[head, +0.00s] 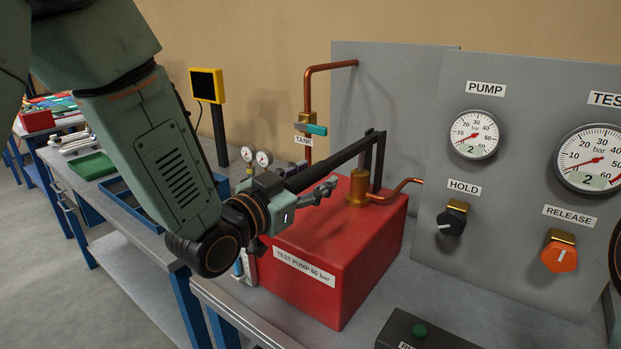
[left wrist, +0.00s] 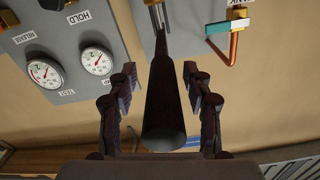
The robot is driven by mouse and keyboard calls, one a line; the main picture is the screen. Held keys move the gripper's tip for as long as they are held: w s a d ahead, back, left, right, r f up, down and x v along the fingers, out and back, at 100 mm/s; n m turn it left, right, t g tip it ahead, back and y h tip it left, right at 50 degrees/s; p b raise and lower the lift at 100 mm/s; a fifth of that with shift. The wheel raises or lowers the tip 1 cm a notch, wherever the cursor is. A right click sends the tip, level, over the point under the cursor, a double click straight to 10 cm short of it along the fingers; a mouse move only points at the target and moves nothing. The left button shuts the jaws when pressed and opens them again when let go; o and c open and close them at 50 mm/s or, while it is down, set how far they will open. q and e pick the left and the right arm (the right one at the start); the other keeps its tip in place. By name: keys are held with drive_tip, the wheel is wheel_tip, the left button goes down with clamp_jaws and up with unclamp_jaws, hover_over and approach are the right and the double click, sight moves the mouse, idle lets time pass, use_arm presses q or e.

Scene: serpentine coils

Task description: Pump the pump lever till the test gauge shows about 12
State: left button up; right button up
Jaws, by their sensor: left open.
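The red test pump (head: 335,255) stands on the grey bench. Its long black lever (head: 335,158) slopes from an upright black bracket down toward my left gripper (head: 308,180). In the left wrist view the lever (left wrist: 165,100) runs between my open fingers, with a visible gap on each side. The far finger is partly hidden in the head view. The test gauge (head: 592,158) at the right edge reads 2. The pump gauge (head: 475,134) also reads 2. Both gauges appear upside down in the left wrist view. My right gripper is not in view.
On the grey panel are a black HOLD knob (head: 451,220) and an orange RELEASE knob (head: 559,255). A copper pipe with a teal TANK valve (head: 316,129) rises behind the pump. A dark box with a green button (head: 420,332) sits in front.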

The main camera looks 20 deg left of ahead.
use_arm(q)
drive_tip(key=shift+s+a+r, duration=0.3)
drive_tip(key=shift+s, duration=0.35)
drive_tip(key=shift+s+a+r, duration=0.3)
drive_tip(key=shift+s, duration=0.3)
drive_tip(key=shift+c, duration=1.8)
drive_tip(key=shift+w+d+f, duration=0.2)
drive_tip(key=shift+w+d, duration=0.05)
drive_tip(key=shift+w, duration=0.2)
drive_tip(key=shift+w+d+f, duration=0.2)
drive_tip(key=shift+w, duration=0.2)
drive_tip(key=c, duration=0.3)
drive_tip(key=shift+w, duration=0.15)
drive_tip(key=shift+c, duration=0.7)
clamp_jaws()
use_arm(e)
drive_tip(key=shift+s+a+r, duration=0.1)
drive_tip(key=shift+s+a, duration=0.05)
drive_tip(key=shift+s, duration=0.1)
use_arm(q)
drive_tip(key=shift+f, duration=0.1)
